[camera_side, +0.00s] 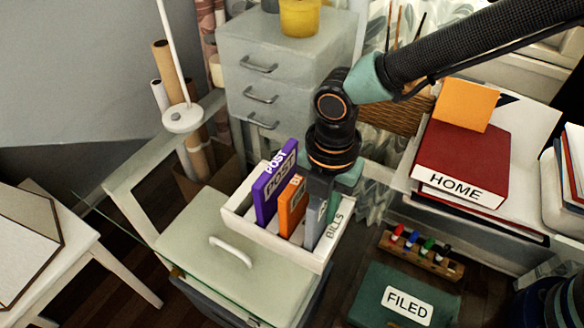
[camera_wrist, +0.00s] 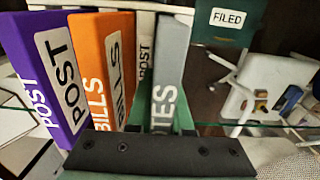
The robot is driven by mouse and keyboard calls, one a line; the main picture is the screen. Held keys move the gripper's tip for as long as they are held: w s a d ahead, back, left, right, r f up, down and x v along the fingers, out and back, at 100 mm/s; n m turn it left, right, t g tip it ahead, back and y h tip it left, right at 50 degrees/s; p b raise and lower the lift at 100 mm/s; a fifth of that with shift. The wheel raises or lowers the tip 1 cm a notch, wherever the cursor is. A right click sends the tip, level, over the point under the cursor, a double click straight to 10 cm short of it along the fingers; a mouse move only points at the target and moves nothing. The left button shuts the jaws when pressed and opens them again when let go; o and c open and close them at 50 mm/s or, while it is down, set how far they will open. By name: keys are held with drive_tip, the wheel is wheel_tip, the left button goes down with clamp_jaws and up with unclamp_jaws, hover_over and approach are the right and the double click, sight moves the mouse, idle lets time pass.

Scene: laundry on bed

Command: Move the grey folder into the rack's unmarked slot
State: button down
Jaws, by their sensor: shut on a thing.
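My gripper (camera_side: 332,185) is above the rack's right part, shut on the grey folder (camera_side: 315,213), which is upright to the right of the orange one. In the wrist view the grey folder (camera_wrist: 175,65) reads "TES", the rest of the word hidden; my gripper's green fingers (camera_wrist: 168,118) are on either side of it. A BILLS label shows at the rack's right end. I cannot tell whether the folder's bottom touches the rack floor.
A grey drawer unit (camera_side: 275,75) stands behind the rack. A red HOME binder (camera_side: 462,155) lies on a white surface at right. A green FILED box (camera_side: 375,290) and a marker holder (camera_side: 420,256) are at lower right. The chest lid (camera_side: 205,250) left of the rack is clear.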

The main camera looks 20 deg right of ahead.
wheel_tip(320, 180, up, 18)
drive_tip(key=w+d+f+m, duration=0.1)
drive_tip(key=w+d+m, duration=0.3)
drive_tip(key=d+m, duration=1.1)
drive_tip(key=w+d+f+m, duration=0.2)
drive_tip(key=w+d+m, duration=0.1)
drive_tip(key=d+m, duration=1.15)
drive_tip(key=n, duration=3)
approach(253, 179)
drive_tip(key=s+r, duration=0.1)
drive_tip(key=s, duration=0.3)
drive_tip(key=shift+m, duration=0.25)
drive_tip(key=shift+w+a+f, duration=0.1)
drive_tip(key=shift+w+f, duration=0.05)
drive_tip(key=shift+f, duration=1.6)
drive_tip(key=shift+w+f, duration=0.15)
drive_tip(key=shift+f, duration=1.55)
